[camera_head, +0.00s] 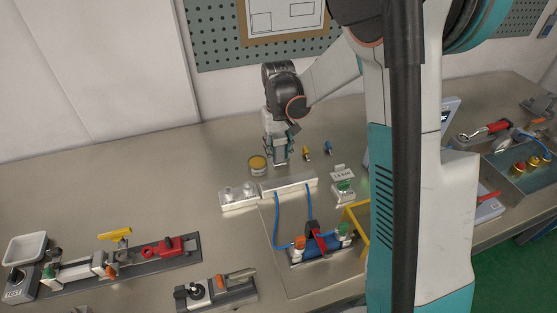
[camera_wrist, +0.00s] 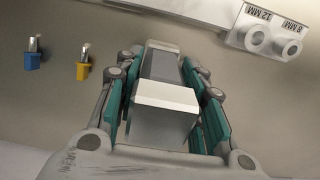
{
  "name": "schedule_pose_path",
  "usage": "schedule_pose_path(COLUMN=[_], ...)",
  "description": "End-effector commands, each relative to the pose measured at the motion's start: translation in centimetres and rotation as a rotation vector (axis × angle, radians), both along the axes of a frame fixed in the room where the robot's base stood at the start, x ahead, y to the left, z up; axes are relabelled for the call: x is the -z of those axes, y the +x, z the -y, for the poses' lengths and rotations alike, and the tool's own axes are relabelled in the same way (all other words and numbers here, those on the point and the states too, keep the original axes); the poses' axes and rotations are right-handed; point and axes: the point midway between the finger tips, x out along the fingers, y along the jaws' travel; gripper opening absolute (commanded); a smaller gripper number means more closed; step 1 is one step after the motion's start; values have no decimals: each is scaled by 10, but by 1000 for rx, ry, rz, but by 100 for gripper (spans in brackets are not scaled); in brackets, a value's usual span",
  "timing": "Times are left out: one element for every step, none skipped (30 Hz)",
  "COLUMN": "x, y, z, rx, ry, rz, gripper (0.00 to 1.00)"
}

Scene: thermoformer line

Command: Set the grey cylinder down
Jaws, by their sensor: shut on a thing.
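The grey piece (camera_wrist: 163,125) is between the teal pads of my gripper (camera_wrist: 163,85). In the wrist view it looks square-edged, with a pale near face and a grey length running away from the camera. In the head view my gripper (camera_head: 277,150) points down near the back of the bench, and the grey piece (camera_head: 280,154) shows only in part between the fingers. I cannot tell whether its lower end touches the bench. A metal block with round sockets marked 12 MM and 8 MM (camera_wrist: 265,33) is ahead and right in the wrist view; the block (camera_head: 239,195) is in front of my gripper in the head view.
A long metal bar (camera_head: 289,184) and blue cables (camera_head: 277,220) lie in front. The bench left of the can is clear.

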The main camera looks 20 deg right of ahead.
Motion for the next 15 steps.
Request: schedule_pose_path(x=[4, 8, 13, 17, 22, 28, 33, 36, 39, 41, 41, 41, 40, 40, 40], y=[0, 0, 0, 0, 0, 0, 0, 0, 0, 0, 0, 0, 0, 0, 0], z=[0, 0, 0, 0, 0, 0, 0, 0, 0, 0, 0, 0, 0, 0, 0], rx=[0, 0, 0, 0, 0, 0, 0, 0, 0, 0, 0, 0, 0, 0, 0], ry=[0, 0, 0, 0, 0, 0, 0, 0, 0, 0, 0, 0, 0, 0, 0], rz=[0, 0, 0, 0, 0, 0, 0, 0, 0, 0, 0, 0, 0, 0, 0], gripper=[0, 0, 0, 0, 0, 0, 0, 0, 0, 0, 0, 0, 0, 0, 0])
